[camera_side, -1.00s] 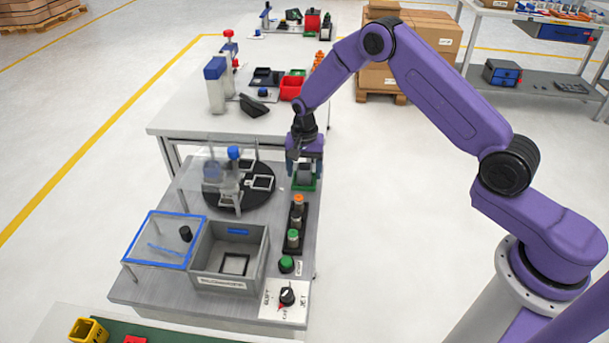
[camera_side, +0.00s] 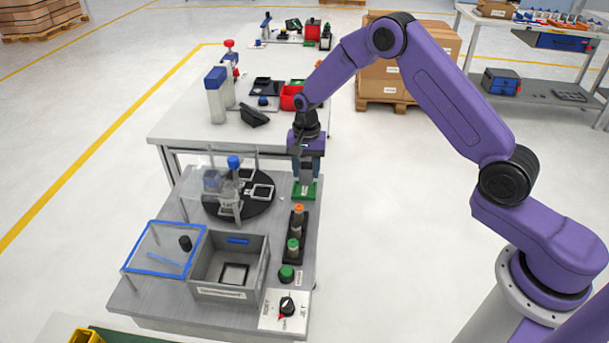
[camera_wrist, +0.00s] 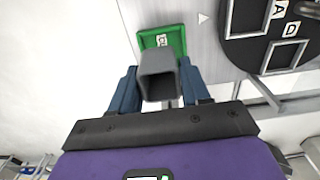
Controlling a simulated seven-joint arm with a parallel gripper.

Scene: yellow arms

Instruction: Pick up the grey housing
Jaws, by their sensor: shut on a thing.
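The grey housing (camera_wrist: 158,75) is a hollow, square-mouthed grey block. In the wrist view it sits between the two blue fingers of my gripper (camera_wrist: 157,88), which is shut on it. The green holder (camera_wrist: 165,39) with a white label lies below and just beyond the housing. In the side view my gripper (camera_side: 306,176) points down over the green holder (camera_side: 304,192), whose top and label show below the fingertips. The fingers largely hide the housing in the side view.
A black round table (camera_side: 215,210) with lettered square frames stands left of the holder. A strip with coloured buttons (camera_side: 293,245), a grey bin (camera_side: 257,277) and a clear blue-edged cover (camera_side: 150,268) lie nearer the front.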

